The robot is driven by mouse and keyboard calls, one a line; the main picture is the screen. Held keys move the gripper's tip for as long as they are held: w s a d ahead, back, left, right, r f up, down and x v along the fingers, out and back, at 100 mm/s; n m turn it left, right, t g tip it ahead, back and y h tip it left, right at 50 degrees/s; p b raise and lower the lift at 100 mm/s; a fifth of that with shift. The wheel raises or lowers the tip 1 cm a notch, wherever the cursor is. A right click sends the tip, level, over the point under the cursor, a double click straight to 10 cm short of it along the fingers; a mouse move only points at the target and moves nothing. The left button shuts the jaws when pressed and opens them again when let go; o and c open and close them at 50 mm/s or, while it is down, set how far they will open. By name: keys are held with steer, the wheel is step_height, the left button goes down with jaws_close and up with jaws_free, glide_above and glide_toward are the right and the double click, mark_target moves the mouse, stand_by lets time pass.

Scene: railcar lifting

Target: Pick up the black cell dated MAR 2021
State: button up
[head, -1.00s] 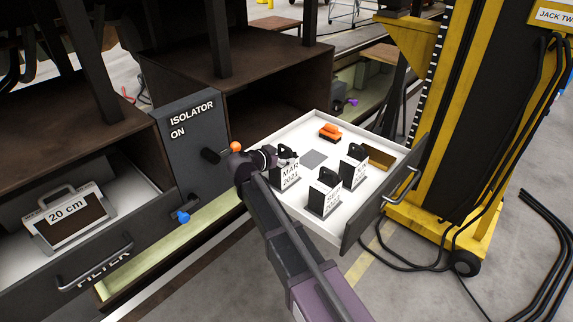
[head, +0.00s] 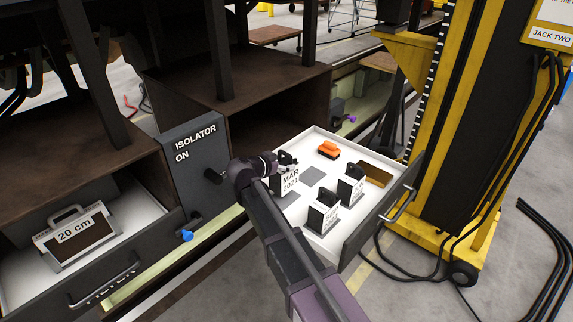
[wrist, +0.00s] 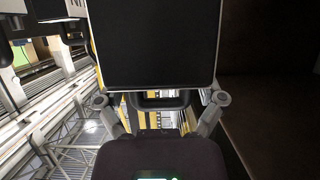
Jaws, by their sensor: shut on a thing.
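The black cell with a white MAR 2021 label (head: 291,181) hangs from my gripper (head: 283,161), just above the white drawer (head: 340,139). Bare grey pad shows below it. In the wrist view the black cell (wrist: 153,45) fills the upper middle, and its handle (wrist: 158,98) lies between the two fingers of my gripper (wrist: 160,103). My gripper is shut on the cell. Two other black cells stand in the drawer, one at the front (head: 322,217) and one at the right (head: 350,188); their labels are too small to read surely.
An orange object (head: 328,150) and an empty grey pad (head: 313,176) are in the drawer. The isolator box (head: 193,150) stands close left of my gripper. A yellow jack (head: 450,160) stands right. A case marked 20 cm (head: 76,243) lies in a left drawer.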

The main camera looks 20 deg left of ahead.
mark_target(283, 151)
steer(key=shift+r+p, duration=1.85)
steer(key=shift+r, duration=0.4)
